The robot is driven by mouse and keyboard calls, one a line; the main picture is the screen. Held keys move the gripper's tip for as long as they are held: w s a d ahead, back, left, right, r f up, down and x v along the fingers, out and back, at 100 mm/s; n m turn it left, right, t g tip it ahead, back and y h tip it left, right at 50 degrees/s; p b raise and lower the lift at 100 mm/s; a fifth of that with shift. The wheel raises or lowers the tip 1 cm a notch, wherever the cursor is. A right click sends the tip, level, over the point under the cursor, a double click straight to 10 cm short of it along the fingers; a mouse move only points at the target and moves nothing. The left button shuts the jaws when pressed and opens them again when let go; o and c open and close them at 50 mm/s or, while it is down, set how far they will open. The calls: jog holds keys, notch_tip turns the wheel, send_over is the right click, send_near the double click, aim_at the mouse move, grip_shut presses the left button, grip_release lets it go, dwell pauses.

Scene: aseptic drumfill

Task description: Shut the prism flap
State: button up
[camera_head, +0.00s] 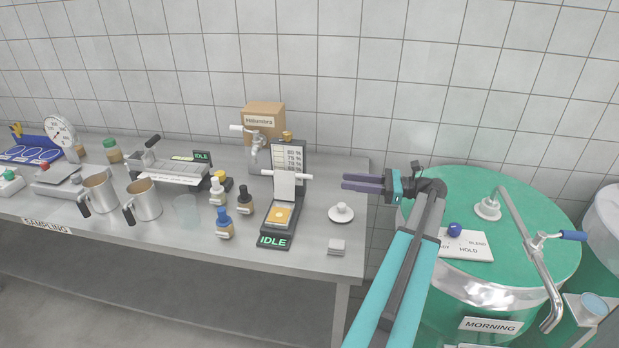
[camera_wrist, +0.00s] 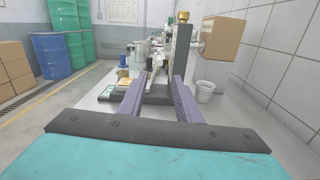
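The prism instrument stands on the steel bench with its green IDLE display (camera_head: 273,241) at the front and a lit orange prism (camera_head: 282,215) in its dark base. Its pale prism flap (camera_head: 285,187) stands raised behind the prism, with a white crossbar (camera_head: 301,176) at its top. The instrument's dark post shows in the wrist view (camera_wrist: 182,55); I cannot make out the flap clearly there. My gripper (camera_head: 346,182) is to the right of the flap, apart from it, pointing left. In the wrist view its two purple fingers (camera_wrist: 160,77) are spread with nothing held.
A cardboard box (camera_head: 263,116) and a tap are behind. A green drum (camera_head: 470,270) stands right of the bench.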

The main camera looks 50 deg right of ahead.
aim_at(308, 177)
jog(key=shift+w, duration=0.1)
jog(key=p+x, duration=0.3)
jog(key=x, duration=1)
jog(key=shift+w+a, duration=0.25)
